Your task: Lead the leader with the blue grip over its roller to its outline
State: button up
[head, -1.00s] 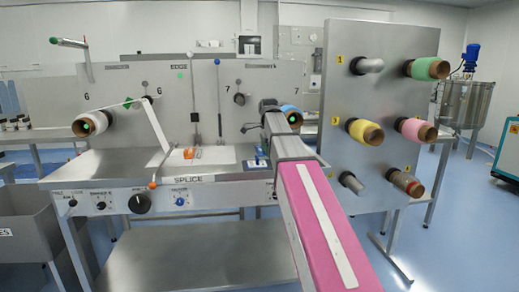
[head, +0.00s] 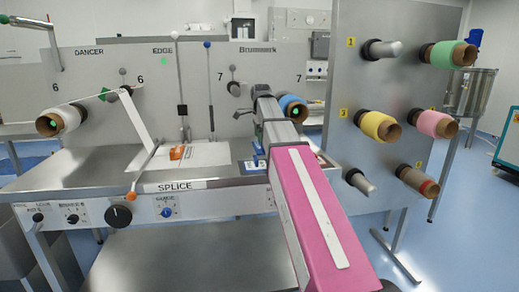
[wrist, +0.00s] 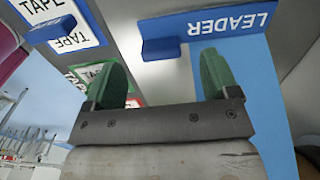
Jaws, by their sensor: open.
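In the wrist view a blue grip (wrist: 168,48) stands out from a pale grey surface. Beside it a blue band carries the upside-down word LEADER (wrist: 235,22). My gripper (wrist: 160,80) is open, its two green fingertips apart with nothing between them, just short of the grip in the picture. In the head view a blue roll (head: 292,106) sits behind my arm, which partly covers it. A small roller (head: 234,88) stands on the panel by the left 7. I cannot tell which marking is the leader's outline; my fingertips are hidden in the head view.
TAPE cards (wrist: 75,30) lie left of the grip in the wrist view. The splice table (head: 95,160) holds an orange block (head: 180,152). A white web (head: 140,120) comes down at left. Yellow (head: 378,126), pink (head: 435,123) and green (head: 448,55) rolls project from the right panel.

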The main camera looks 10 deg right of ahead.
notch_tip(320, 180, down, 5)
jog(key=shift+d, duration=0.1)
jog(key=c, duration=1)
